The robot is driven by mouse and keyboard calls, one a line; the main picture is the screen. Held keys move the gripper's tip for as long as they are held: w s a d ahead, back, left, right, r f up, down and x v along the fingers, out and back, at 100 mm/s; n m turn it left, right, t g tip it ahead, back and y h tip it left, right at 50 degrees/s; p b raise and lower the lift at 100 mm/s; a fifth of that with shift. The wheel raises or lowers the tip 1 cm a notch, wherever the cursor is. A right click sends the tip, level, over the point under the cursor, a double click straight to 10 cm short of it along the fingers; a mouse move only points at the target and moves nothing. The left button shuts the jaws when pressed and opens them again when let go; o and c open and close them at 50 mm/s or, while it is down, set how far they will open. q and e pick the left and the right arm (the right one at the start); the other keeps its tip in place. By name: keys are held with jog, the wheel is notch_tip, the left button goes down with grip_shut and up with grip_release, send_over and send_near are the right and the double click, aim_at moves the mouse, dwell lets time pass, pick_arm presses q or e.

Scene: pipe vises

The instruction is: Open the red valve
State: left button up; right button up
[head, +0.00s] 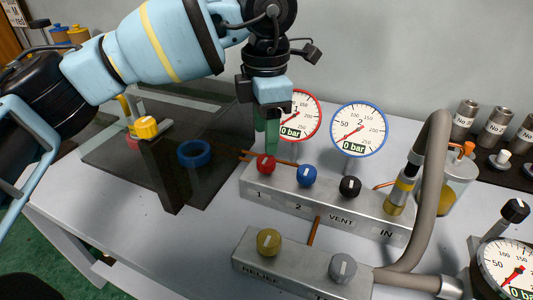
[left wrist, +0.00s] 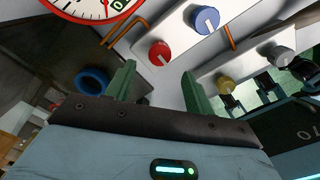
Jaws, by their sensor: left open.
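The red valve (head: 266,165) is a round red knob at the left end of the upper metal manifold (head: 325,213), above the label 1. In the left wrist view the red knob (left wrist: 160,53) shows a white mark and sits beyond the fingertips, roughly between them sideways. My left gripper (head: 268,132) points down just above and behind the red knob in the head view. Its green fingers (left wrist: 157,88) are apart with nothing between them. I see no clear contact with the knob. My right gripper is not in view.
A blue knob (head: 307,176) and a black vent knob (head: 350,187) stand to the right on the same block. Gauge 1 (head: 300,115) and gauge 2 (head: 359,129) rise behind. A grey hose (head: 433,190) arches at right. A lower block carries a yellow knob (head: 269,242) and a grey knob (head: 342,268).

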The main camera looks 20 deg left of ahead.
aim_at(266, 159)
pick_arm(q)
notch_tip(266, 159, down, 5)
jog(key=shift+f, duration=0.5)
jog(key=c, duration=1)
